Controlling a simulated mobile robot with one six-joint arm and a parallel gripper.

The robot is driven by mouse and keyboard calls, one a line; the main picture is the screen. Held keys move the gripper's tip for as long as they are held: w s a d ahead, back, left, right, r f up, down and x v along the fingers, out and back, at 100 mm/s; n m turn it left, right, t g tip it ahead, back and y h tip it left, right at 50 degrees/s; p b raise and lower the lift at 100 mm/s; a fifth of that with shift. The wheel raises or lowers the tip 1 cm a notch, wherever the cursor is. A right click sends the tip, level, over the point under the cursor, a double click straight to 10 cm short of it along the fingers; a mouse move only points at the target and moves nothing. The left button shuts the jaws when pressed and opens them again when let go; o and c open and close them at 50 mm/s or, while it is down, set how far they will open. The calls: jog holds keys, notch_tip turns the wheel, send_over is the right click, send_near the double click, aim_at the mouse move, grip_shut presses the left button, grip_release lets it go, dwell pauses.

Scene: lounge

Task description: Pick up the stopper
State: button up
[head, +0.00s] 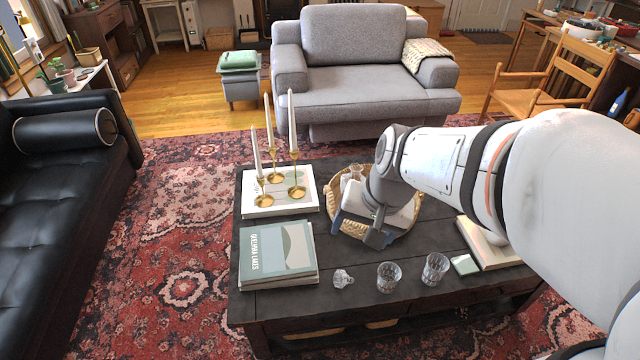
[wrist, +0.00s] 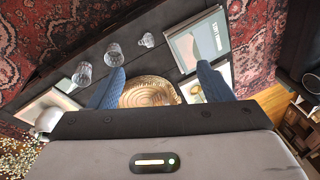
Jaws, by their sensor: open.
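The stopper, a small clear glass piece (head: 343,278), lies on the dark coffee table (head: 290,300) near its front edge, between the book stack and a tumbler. In the wrist view the stopper (wrist: 147,40) shows at the upper middle, beyond the fingertips. My gripper (head: 359,229) is above the woven basket tray, farther back on the table than the stopper and apart from it. In the wrist view my gripper (wrist: 161,67) has its two blue fingers spread wide with nothing between them.
Two clear tumblers (head: 389,277) (head: 435,269) stand right of the stopper. A green-grey book stack (head: 276,252) lies to its left. Brass candlesticks with tall candles (head: 293,140) stand on a white book behind. Glassware (head: 352,177) in the woven tray (head: 334,190) is partly hidden by my arm.

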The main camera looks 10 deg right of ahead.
jog(key=shift+o, duration=0.3)
jog(key=w+f+m+y+b, duration=0.1)
jog(key=w+f+m+b, duration=0.2)
jog(key=f, duration=0.6)
jog(key=w+f+m+y+b, duration=0.1)
jog(key=w+f+m+b, duration=0.3)
jog(key=f+b, duration=0.4)
notch_tip(320, 180, down, 2)
jog(key=shift+w+d+f, duration=0.25)
jog(key=shift+w+d, duration=0.1)
jog(key=shift+w, duration=0.1)
jog(key=m+t+b, duration=0.1)
jog(key=m+b, duration=0.7)
jog(key=b, duration=0.1)
send_over(344, 276)
jog(key=s+d, duration=0.2)
notch_tip(344, 276, down, 16)
jog(key=shift+d+b+x, duration=0.2)
jog(key=shift+b+x, duration=0.45)
jog(key=shift+x, duration=0.35)
jog(key=b+x, duration=0.3)
jog(key=x, duration=0.3)
jog(key=shift+a, duration=0.2)
jog(key=shift+s+r, duration=0.1)
jog(key=c, duration=1.1)
